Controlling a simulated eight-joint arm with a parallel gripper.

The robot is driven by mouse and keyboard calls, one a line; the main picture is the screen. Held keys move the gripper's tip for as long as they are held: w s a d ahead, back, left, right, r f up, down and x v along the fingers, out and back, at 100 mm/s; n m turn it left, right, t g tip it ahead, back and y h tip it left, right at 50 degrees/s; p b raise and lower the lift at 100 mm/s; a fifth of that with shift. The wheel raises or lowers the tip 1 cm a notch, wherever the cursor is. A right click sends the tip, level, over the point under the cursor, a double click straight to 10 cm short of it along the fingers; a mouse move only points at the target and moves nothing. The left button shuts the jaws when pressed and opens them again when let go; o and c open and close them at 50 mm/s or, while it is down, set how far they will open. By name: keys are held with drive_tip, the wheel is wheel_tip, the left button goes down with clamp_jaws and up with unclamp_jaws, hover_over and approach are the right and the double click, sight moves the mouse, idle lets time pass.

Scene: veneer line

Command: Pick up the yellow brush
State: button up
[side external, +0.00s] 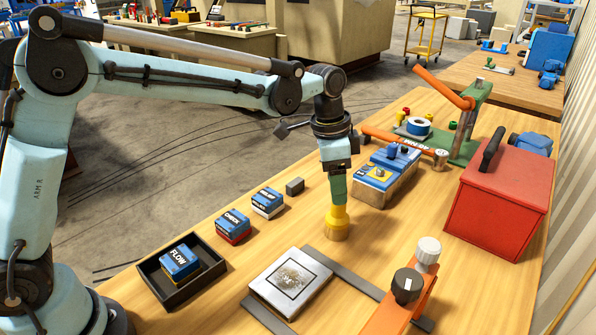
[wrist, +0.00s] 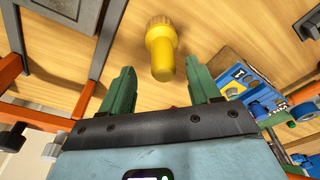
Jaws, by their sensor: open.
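The yellow brush (side external: 337,222) stands upright on the wooden table in the side external view, directly under my gripper (side external: 336,197). It has a wide round base and a narrower upper part. The wrist view shows the brush (wrist: 160,50) just ahead of the gap between the green fingers of my gripper (wrist: 161,78). The fingers are apart, with nothing held between them. In the side view the fingers overlap the brush's top, so I cannot tell whether they touch it.
Blue-topped boxes (side external: 233,226) and a dark tray (side external: 150,272) stand left. A metal plate (side external: 262,297) and orange clamp (side external: 400,306) are in front. A red toolbox (side external: 500,205) stands right, a green-and-orange press (side external: 468,135) behind.

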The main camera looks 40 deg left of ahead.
sight(338, 212)
drive_tip(key=shift+w+d+f, duration=0.1)
drive_tip(key=shift+w+f, duration=0.1)
drive_tip(key=shift+f, duration=0.7)
drive_tip(key=shift+w+d+f, duration=0.15)
drive_tip(key=shift+f, duration=0.75)
drive_tip(key=shift+w+d+f, duration=0.1)
drive_tip(key=shift+w+f, duration=0.1)
drive_tip(key=shift+f, duration=0.7)
drive_tip(key=c, duration=1.1)
